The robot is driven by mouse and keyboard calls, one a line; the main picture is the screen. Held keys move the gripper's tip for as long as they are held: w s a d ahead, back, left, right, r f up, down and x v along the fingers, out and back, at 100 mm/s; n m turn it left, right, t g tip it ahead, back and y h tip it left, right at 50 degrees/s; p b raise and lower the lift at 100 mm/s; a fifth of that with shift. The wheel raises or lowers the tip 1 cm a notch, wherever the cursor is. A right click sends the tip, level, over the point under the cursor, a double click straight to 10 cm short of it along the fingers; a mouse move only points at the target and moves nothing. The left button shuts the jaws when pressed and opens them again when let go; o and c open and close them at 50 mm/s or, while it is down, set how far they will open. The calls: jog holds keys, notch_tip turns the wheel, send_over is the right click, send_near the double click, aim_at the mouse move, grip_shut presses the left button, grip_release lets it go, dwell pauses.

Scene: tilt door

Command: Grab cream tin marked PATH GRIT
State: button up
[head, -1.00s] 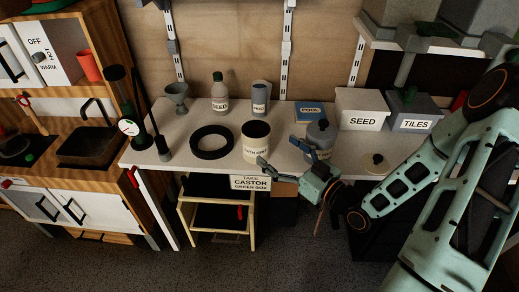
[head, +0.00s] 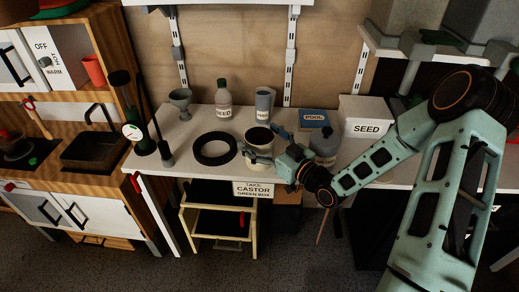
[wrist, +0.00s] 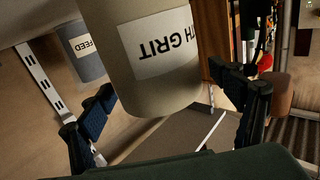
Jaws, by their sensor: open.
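The cream tin (head: 258,136), open-topped and dark inside, stands upright on the white bench. In the wrist view the tin (wrist: 150,50) is large and upside down, its white label reading "TH GRIT" with the rest cut off. My gripper (head: 267,146) is open at the tin's near right side. One finger is in front of the tin and the other to its right. In the wrist view my gripper (wrist: 166,88) has one finger on each side of the tin, with gaps showing. I cannot tell how deep the tin sits between them.
A FEED container (head: 264,103) and a SEED bottle (head: 223,97) stand behind. A grey lidded jar (head: 325,142) stands close to my gripper's right, with a blue POOL box (head: 314,118) behind it.

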jog(key=shift+c, duration=0.4)
jog(key=c, duration=1.7)
jog(key=shift+r, duration=0.1)
jog(key=shift+c, duration=0.2)
